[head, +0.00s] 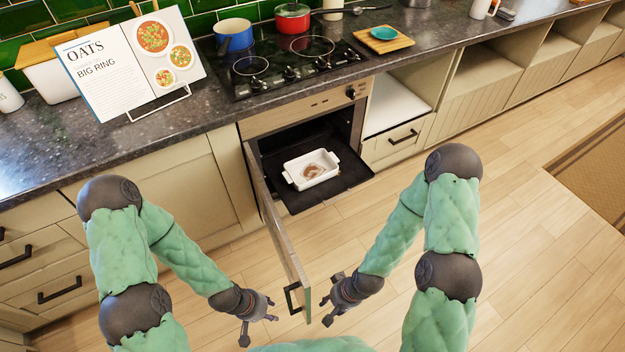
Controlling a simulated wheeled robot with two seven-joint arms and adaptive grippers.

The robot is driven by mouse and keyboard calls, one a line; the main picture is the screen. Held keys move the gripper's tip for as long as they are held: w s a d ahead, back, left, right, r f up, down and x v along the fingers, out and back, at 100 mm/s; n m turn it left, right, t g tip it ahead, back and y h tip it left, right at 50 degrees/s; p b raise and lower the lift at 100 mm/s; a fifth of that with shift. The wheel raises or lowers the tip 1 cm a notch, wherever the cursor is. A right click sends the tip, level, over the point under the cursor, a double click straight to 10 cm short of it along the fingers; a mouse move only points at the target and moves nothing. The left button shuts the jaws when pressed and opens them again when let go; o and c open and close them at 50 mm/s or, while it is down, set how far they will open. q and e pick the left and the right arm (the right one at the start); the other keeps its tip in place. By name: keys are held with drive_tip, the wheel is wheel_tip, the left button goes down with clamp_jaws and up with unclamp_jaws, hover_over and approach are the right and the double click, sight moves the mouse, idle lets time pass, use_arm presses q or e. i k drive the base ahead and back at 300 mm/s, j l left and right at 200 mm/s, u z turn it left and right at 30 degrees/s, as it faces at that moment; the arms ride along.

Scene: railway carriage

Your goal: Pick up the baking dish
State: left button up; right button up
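The white baking dish (320,180) has a handle at each end and something brown inside. It sits on a dark tray (343,178) that sticks out of the open oven (310,130). My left gripper (259,322) is in the lower middle, left of the oven door, with its fingers spread and empty. My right gripper (326,311) is just right of the door's near end, with its fingers apart and empty. Both grippers are well short of the dish and apart from it.
The oven door (281,235) swings out toward me, its black handle (292,298) between my grippers. The counter (150,131) above holds a cookbook (100,75), a hob (290,68), a blue pot (235,37) and a red pot (292,18).

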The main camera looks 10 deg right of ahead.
sight(303, 172)
drive_tip(key=k+z, duration=0.2)
drive_tip(key=z, duration=0.25)
drive_tip(key=k+l+z, duration=0.15)
drive_tip(key=z, duration=0.3)
drive_tip(key=i+l+z, duration=0.15)
drive_tip(key=i+l, duration=0.85)
drive_tip(key=i, duration=0.15)
drive_tip(key=i+u, duration=0.3)
drive_tip(key=i, duration=0.15)
drive_tip(key=i+u, duration=0.35)
drive_tip(key=i, duration=0.15)
drive_tip(key=i+l+u, duration=0.3)
drive_tip(key=i, duration=0.15)
drive_tip(key=i+u, duration=0.1)
drive_tip(key=u, duration=0.25)
drive_tip(key=i+u, duration=0.1)
drive_tip(key=u, duration=0.55)
drive_tip(key=i+l, duration=0.05)
